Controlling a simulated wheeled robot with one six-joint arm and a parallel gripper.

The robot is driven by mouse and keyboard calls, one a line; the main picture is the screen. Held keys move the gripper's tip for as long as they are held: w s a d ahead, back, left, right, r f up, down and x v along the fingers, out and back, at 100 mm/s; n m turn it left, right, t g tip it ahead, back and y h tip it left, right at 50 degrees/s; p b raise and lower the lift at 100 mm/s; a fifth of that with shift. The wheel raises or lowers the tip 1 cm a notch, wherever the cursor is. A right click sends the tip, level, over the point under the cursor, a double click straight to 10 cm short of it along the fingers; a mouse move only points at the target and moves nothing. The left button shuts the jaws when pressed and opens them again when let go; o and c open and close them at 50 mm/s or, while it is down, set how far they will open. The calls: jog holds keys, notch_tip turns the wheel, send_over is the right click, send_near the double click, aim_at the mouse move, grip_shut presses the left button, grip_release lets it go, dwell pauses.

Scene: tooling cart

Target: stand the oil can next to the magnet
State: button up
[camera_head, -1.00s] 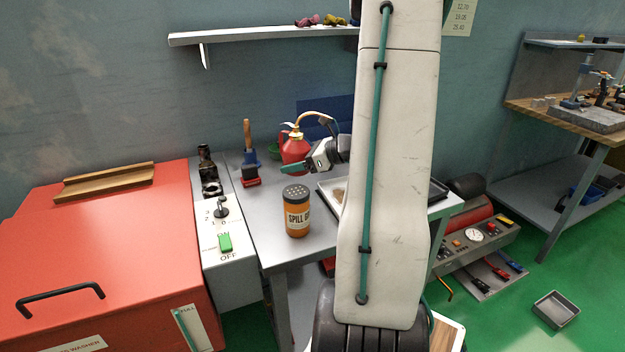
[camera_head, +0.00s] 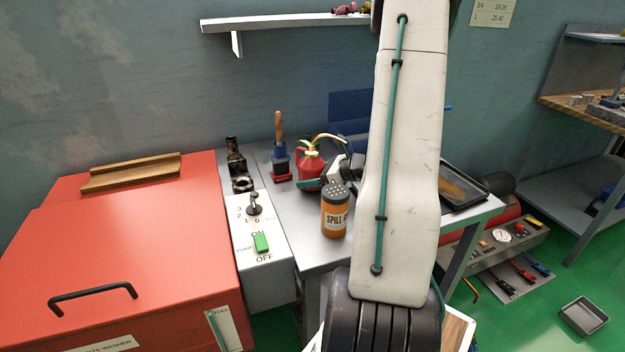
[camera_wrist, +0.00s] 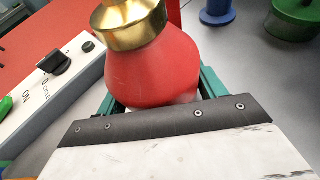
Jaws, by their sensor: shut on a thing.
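The red oil can (camera_head: 309,166) has a brass top and a thin curved spout. It looks upright on or just above the bench, and I cannot tell whether its base touches. My gripper (camera_head: 310,185) is shut around its lower body with teal fingers. In the wrist view the can's red body (camera_wrist: 150,65) fills the space between the fingers, and its base is hidden. A small red block with a dark front, which looks like the magnet (camera_head: 282,177), is just left of the can, with a narrow gap. Its red edge (camera_wrist: 174,12) shows behind the can in the wrist view.
A blue holder with a wooden handle (camera_head: 280,155) stands behind the magnet. An orange spill jar (camera_head: 335,212) stands in front of the can. The switch panel (camera_head: 262,225) and red washer (camera_head: 130,235) lie left. A black tray (camera_head: 465,188) is on the right.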

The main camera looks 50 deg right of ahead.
jog(key=shift+f, duration=0.55)
jog(key=shift+f, duration=0.15)
jog(key=o, duration=1.2)
jog(key=shift+o, duration=0.2)
jog(key=shift+s+r, duration=0.2)
jog(key=v, duration=1.1)
jog(key=shift+s+d+r, duration=0.15)
jog(key=shift+s, duration=0.2)
